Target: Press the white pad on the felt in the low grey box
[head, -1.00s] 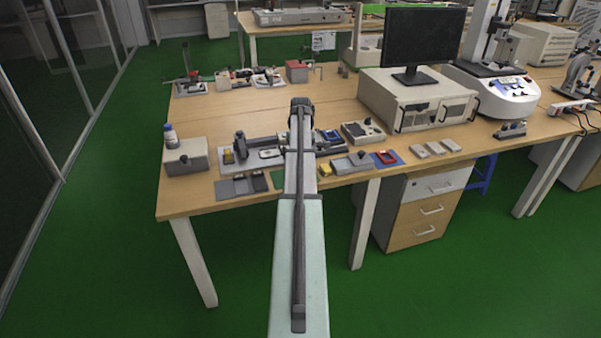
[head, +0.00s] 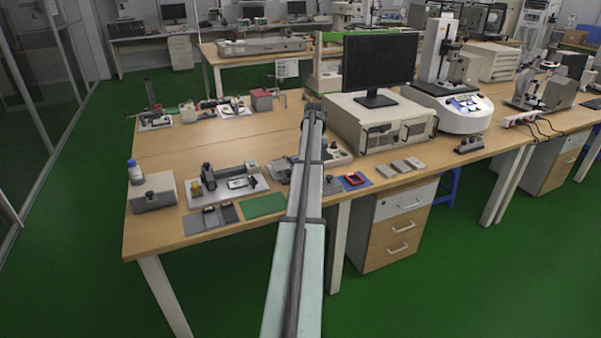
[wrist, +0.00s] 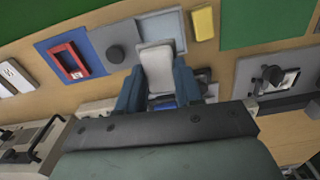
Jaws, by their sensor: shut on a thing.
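In the wrist view my gripper (wrist: 158,78) has its blue fingers closed on the two sides of a white pad (wrist: 157,60). A pale blue surface (wrist: 171,22), probably the felt, shows behind the pad's far end. I cannot tell whether the pad touches it.
A red frame on a blue mat (wrist: 70,60) and a yellow block (wrist: 203,23) flank the box. A green mat (head: 263,205), a clamp fixture (head: 228,182) and a lidded grey box (head: 153,193) stand left of my arm. Small grey blocks (head: 400,166) and a monitor (head: 378,65) are right.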

